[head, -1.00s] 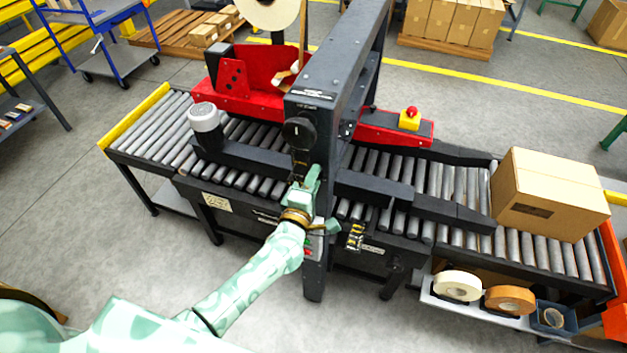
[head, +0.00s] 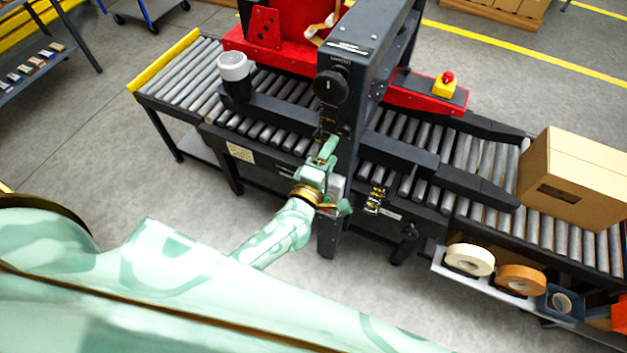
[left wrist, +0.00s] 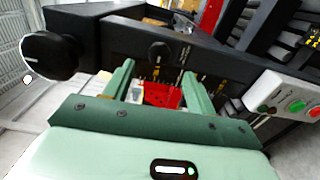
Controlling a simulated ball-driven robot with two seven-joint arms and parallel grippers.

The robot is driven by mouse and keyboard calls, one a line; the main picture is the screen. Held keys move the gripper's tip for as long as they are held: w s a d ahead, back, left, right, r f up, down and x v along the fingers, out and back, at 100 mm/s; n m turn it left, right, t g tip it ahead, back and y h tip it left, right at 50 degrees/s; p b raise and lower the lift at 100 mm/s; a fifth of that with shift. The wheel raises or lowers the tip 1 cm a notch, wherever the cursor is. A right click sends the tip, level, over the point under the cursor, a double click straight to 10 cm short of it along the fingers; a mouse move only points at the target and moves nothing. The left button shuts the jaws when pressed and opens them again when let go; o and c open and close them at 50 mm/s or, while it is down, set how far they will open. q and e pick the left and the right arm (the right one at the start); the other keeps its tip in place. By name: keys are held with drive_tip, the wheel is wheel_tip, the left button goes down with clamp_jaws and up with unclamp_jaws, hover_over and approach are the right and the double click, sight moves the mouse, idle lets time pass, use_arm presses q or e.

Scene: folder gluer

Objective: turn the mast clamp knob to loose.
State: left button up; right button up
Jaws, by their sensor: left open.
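A large round black knob (head: 331,85) with a white line sits on the front face of the dark mast (head: 362,60). It also shows at the left of the left wrist view (left wrist: 50,55). A smaller black knob (left wrist: 160,52) is on the mast lower down, beyond my fingers. The lettering is too small to tell which one is the mast clamp knob. My left gripper (head: 327,148) is in front of the mast, below the large knob. Its two green fingers (left wrist: 158,78) are apart with nothing held between them. My right gripper is out of view.
A control box (left wrist: 288,103) with green and red buttons is on the mast beside my left gripper. A roller conveyor (head: 277,120) runs past the mast, with a cardboard box (head: 578,165) at right. Tape rolls (head: 470,259) sit on a front shelf. A red-topped yellow stop button (head: 446,84) stands behind.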

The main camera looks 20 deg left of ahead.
use_arm(q)
drive_tip(key=s, duration=1)
drive_tip(key=shift+s+a+b, duration=0.15)
drive_tip(key=shift+s+b, duration=0.2)
drive_tip(key=shift+b, duration=0.1)
